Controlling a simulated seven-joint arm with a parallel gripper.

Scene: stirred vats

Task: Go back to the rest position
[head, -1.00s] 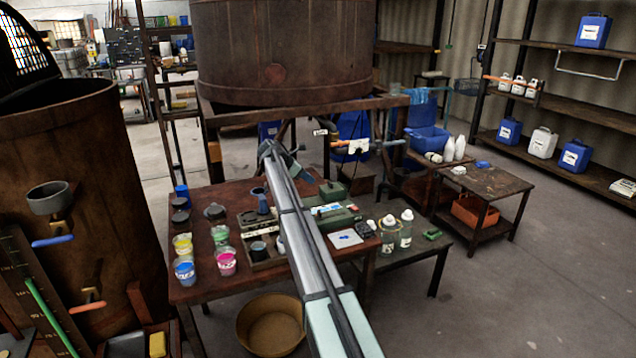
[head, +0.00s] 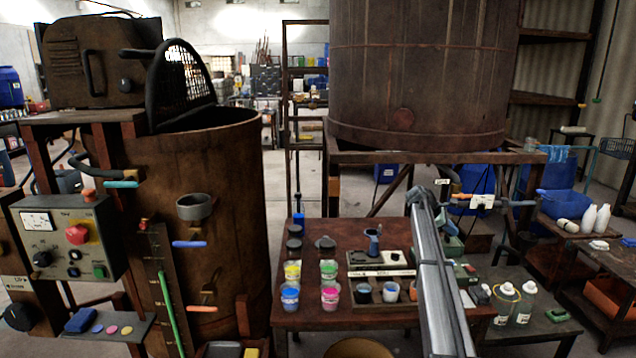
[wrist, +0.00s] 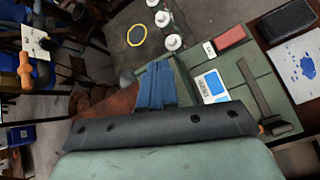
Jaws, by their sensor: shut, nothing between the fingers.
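My gripper (wrist: 157,88) shows in the wrist view as blue fingers close together, shut and empty. It hangs beside an open green case (wrist: 225,75), and I cannot tell the height between them. In the head view my arm reaches up from the bottom right, in front of the right part of the brown table (head: 330,235). The green case (head: 452,246) is partly hidden by the arm.
Several paint cups, including a pink one (head: 330,298), and a tray (head: 385,272) stand left of my arm. Clear bottles (head: 505,305) stand to its right. A large vat (head: 420,80) rises behind the table. Another vat (head: 235,190) and a control box (head: 75,240) are at left.

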